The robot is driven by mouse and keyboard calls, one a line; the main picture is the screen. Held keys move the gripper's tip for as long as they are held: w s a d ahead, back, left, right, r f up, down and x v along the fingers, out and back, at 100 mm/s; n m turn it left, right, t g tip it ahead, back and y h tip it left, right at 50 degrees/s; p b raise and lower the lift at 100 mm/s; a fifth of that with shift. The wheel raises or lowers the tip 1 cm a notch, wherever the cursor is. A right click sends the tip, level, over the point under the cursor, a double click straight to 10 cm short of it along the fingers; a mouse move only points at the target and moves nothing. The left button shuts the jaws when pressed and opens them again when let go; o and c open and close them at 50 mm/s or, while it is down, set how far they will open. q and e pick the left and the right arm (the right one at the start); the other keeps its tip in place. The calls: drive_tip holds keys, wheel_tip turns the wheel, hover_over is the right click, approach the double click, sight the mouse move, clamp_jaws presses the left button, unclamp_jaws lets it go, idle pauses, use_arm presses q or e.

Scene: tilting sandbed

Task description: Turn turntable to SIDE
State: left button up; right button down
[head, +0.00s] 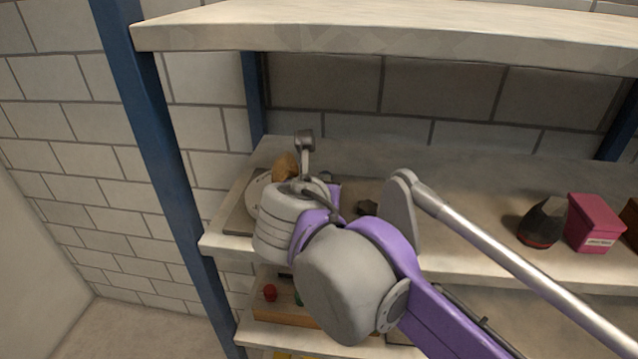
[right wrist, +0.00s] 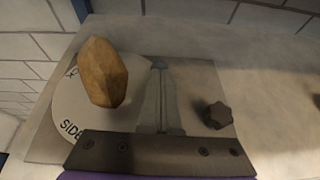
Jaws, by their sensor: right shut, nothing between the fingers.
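The turntable is a pale disc (right wrist: 62,108) on a grey base plate (right wrist: 45,146) at the left end of the middle shelf. The word SIDE is on the disc's near left edge in the right wrist view. A brown faceted lump (right wrist: 103,73) stands on the disc and hides much of it. A dark star-shaped knob (right wrist: 217,115) sits on the plate's right part. My right gripper (right wrist: 160,68) is shut and empty, over the plate between lump and knob. In the head view my wrist hides much of the turntable (head: 256,190). My left gripper is out of view.
A blue post (head: 165,150) stands in front of the shelf's left end, and an upper shelf (head: 390,35) hangs above. A dark object (head: 543,224) and a pink box (head: 594,224) stand to the right. A red item (head: 270,293) shows on the level below.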

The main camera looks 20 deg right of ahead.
drive_tip(key=shift+w+d, duration=0.4)
drive_tip(key=shift+w, duration=0.25)
drive_tip(key=shift+w+d, duration=0.4)
drive_tip(key=shift+w, duration=0.2)
drive_tip(key=shift+w+d, duration=0.1)
drive_tip(key=shift+w, duration=0.15)
drive_tip(key=shift+r, duration=0.15)
idle(0.4)
